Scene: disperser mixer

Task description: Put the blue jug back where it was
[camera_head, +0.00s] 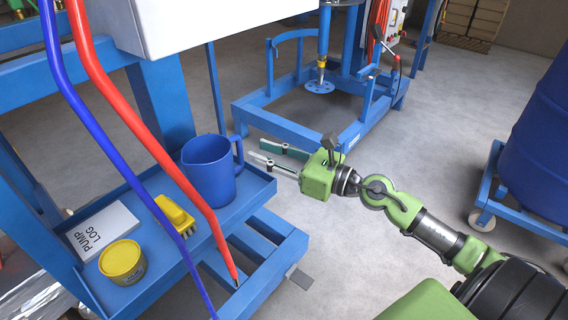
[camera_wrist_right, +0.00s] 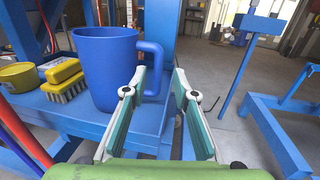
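The blue jug (camera_head: 208,170) stands upright on the blue shelf (camera_head: 150,292), near its right end, with its handle facing right toward my right gripper. My right gripper (camera_head: 262,145) is open and empty, its fingers pointing at the handle. In the right wrist view the jug (camera_wrist_right: 104,75) is left of centre. Its handle lies just ahead of the fingertips of my right gripper (camera_wrist_right: 160,72), nearer the left finger. I cannot tell whether they touch. My left gripper is not in view.
A yellow brush (camera_head: 174,212), a yellow tub (camera_head: 122,262) and a white pump log (camera_head: 100,230) share the shelf. Red (camera_head: 130,115) and blue (camera_head: 85,110) hoses hang in front. The disperser mixer's blue frame (camera_head: 285,124) stands behind; a blue drum (camera_head: 540,135) stands right.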

